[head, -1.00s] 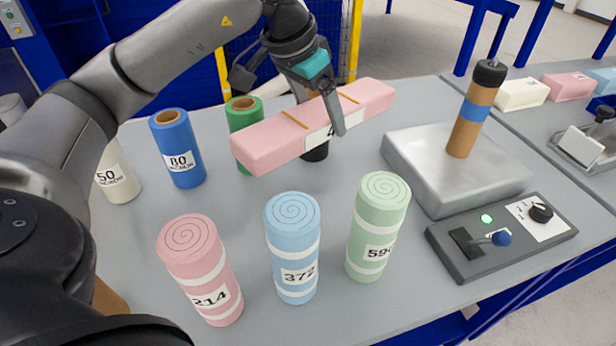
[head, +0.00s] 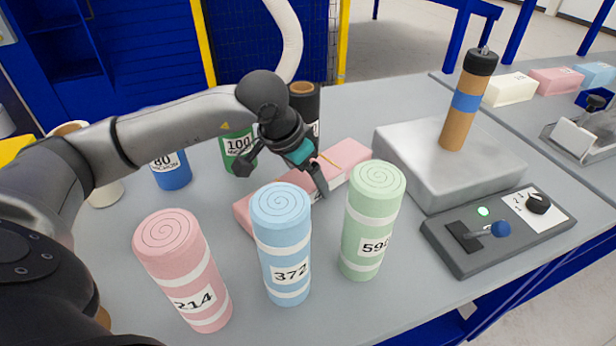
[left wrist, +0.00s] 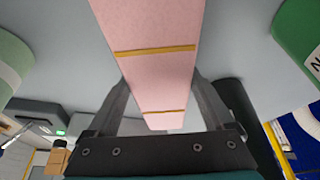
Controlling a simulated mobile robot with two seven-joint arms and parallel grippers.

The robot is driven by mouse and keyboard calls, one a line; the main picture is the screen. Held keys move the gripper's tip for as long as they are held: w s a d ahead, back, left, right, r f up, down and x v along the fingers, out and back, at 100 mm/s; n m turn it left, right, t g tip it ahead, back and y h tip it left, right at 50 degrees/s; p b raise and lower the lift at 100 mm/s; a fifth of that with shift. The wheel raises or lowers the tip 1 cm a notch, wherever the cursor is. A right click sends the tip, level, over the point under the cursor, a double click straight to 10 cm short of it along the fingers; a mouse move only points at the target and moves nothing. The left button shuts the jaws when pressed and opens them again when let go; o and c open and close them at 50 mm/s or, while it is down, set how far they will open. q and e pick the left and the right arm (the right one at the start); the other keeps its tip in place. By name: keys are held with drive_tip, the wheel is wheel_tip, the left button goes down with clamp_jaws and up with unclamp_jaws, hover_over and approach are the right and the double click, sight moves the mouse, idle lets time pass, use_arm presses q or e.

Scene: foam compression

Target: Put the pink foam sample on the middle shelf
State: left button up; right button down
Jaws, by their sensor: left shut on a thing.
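The pink foam sample (head: 349,154) is a long pink bar with thin orange bands and a white label, partly hidden by my gripper and the rolls in the head view. My left gripper (head: 318,184) is shut on it around its middle, with the bar low over the grey table or touching it; I cannot tell which. In the left wrist view the bar (left wrist: 155,25) lies between the two fingers of the gripper (left wrist: 160,88). No shelf shows in these frames. My right gripper is not in view.
Pink (head: 180,270), blue (head: 283,240) and green (head: 370,215) foam rolls stand in front of the sample. A grey press plate (head: 420,170) and a control box (head: 455,255) stand right. Several dark, green and blue rolls stand behind. Foam blocks (head: 555,79) lie far right.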

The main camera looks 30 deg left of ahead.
use_arm(q)
drive_tip(key=o, duration=1)
drive_tip(key=shift+o, duration=0.9)
drive_tip(key=shift+r, duration=0.1)
